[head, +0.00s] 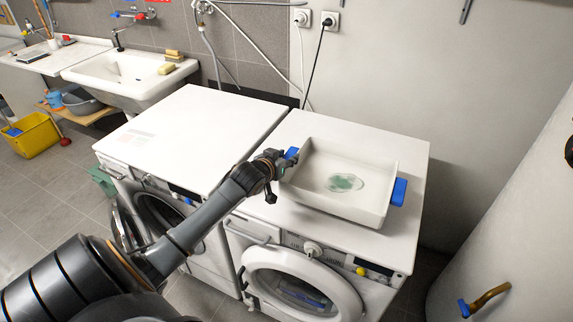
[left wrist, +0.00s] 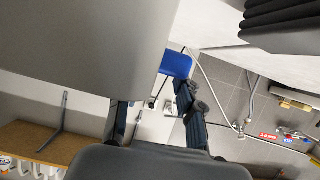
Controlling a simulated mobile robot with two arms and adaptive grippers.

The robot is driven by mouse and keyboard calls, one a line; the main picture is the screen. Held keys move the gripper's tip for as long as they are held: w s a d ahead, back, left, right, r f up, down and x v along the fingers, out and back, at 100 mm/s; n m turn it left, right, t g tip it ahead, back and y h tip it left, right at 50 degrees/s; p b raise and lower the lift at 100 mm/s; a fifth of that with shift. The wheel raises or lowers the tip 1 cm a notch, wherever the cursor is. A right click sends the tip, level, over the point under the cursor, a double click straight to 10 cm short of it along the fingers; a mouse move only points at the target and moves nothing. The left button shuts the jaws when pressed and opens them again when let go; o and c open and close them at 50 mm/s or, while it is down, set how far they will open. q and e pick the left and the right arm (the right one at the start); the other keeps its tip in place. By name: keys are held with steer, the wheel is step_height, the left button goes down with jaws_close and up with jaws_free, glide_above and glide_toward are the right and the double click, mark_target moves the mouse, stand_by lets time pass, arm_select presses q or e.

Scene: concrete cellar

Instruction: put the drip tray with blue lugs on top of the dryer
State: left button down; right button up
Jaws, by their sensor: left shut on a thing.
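The white drip tray (head: 386,203) is level over the top of the right-hand white machine (head: 408,236); I cannot tell whether it rests there or hangs just above. It has a blue lug (head: 398,191) on its right end and another (head: 291,153) on its left end. A greenish puddle shows on its floor. My left gripper (head: 284,161) is shut on the left lug, which also shows between the fingers in the left wrist view (left wrist: 176,64). Neither machine carries a readable name, so I cannot tell which is the dryer. My right gripper is not in view.
A second white machine (head: 190,128) stands close on the left with a clear top. A sink (head: 128,72) with sponges is beyond it. A yellow bucket (head: 33,136) stands on the floor. A white rounded tank (head: 520,240) with a blue-handled tap (head: 466,307) is at right.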

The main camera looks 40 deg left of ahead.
arm_select(q)
steer(key=shift+w+a+f, duration=0.1)
steer(key=shift+w+a, duration=0.05)
steer(key=shift+w, duration=0.05)
steer(key=shift+w+f+p, duration=0.1)
steer(key=shift+f+p, duration=0.35)
steer(key=shift+f, duration=1.25)
steer(key=c, duration=1.3)
jaws_free()
steer(key=shift+f, duration=0.25)
steer(key=o, duration=0.4)
steer(key=shift+o, duration=0.2)
steer(key=shift+r, duration=0.1)
